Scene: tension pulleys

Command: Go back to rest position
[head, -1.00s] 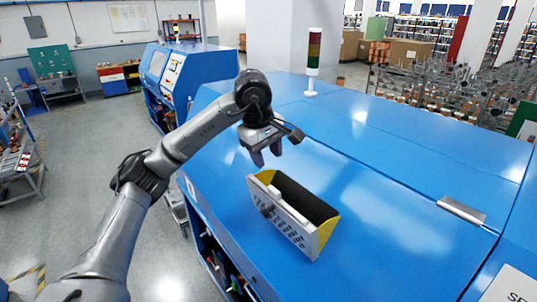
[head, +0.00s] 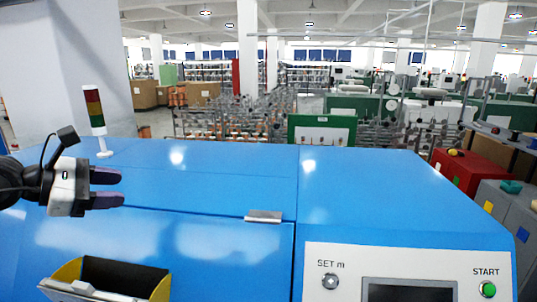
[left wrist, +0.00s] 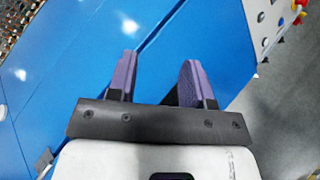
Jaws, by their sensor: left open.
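My left gripper (head: 108,188) comes in from the left in the head view, above the blue machine top (head: 230,187). Its two fingers point right and are apart with nothing between them. In the left wrist view the same gripper (left wrist: 158,80) shows two purple-padded fingers spread over the blue surface, empty. The right gripper is in neither view.
An open tray (head: 120,275) with a dark inside and yellow end pieces sits at the machine's lower left. A signal light (head: 94,110) stands behind my left gripper. A control panel (head: 410,275) is at lower right. The blue top is otherwise mostly clear.

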